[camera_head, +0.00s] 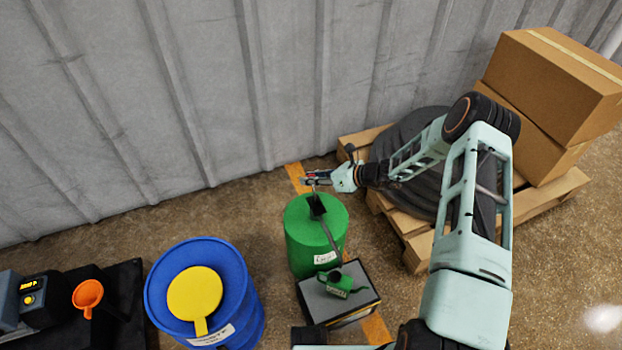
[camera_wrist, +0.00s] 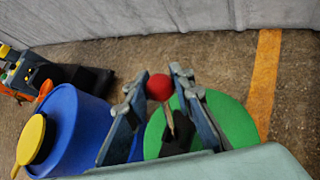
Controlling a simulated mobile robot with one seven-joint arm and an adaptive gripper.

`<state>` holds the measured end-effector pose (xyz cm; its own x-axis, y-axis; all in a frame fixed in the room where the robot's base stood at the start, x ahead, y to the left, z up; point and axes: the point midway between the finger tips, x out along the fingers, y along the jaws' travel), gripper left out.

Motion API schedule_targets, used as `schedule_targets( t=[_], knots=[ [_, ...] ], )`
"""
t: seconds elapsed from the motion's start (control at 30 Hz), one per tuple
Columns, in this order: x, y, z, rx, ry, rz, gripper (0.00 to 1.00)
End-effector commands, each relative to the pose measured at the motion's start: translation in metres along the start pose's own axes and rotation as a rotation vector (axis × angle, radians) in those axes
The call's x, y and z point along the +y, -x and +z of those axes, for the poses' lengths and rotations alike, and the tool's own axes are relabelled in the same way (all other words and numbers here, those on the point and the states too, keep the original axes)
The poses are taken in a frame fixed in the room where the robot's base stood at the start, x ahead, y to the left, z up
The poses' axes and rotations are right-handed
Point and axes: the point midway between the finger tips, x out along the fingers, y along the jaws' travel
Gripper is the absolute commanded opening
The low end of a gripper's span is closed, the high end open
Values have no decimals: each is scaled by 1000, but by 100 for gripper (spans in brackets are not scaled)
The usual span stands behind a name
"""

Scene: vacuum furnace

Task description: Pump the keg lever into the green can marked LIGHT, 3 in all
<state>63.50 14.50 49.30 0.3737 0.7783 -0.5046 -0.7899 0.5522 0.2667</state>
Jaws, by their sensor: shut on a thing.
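The green keg (camera_head: 316,245) stands on the floor with a black pump (camera_head: 317,206) on its lid. A dark spout slopes from the pump toward the green can (camera_head: 335,284), which sits on a grey-topped box (camera_head: 313,299) in front of the keg. The can's pale label is too small to read. My gripper (camera_head: 309,180) is above the far side of the keg. In the wrist view its fingers are shut on the red knob (camera_wrist: 158,87) of the keg lever (camera_wrist: 170,118). The keg's green lid (camera_wrist: 232,125) lies beneath.
A blue drum (camera_head: 163,265) with a yellow lid piece (camera_head: 194,293) stands left of the keg. An orange funnel (camera_head: 88,295) is farther left. A pallet (camera_head: 416,250) with cardboard boxes (camera_head: 548,85) is right. A corrugated wall (camera_head: 200,90) closes the back.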

Motion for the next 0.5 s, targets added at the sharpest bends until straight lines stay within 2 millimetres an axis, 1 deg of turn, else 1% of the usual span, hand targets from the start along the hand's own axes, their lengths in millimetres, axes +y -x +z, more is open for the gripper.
schedule_targets(
  t=[0.03,0.27,0.3,0.43,0.5],
  knots=[
    [-5,2,2,-2,1,-10,0],
    [-6,2,2,-2,1,-12,0],
    [-6,2,2,-2,1,-12,26],
    [-5,2,1,-2,0,-10,40],
    [-4,2,1,-1,0,-8,40]
  ],
)
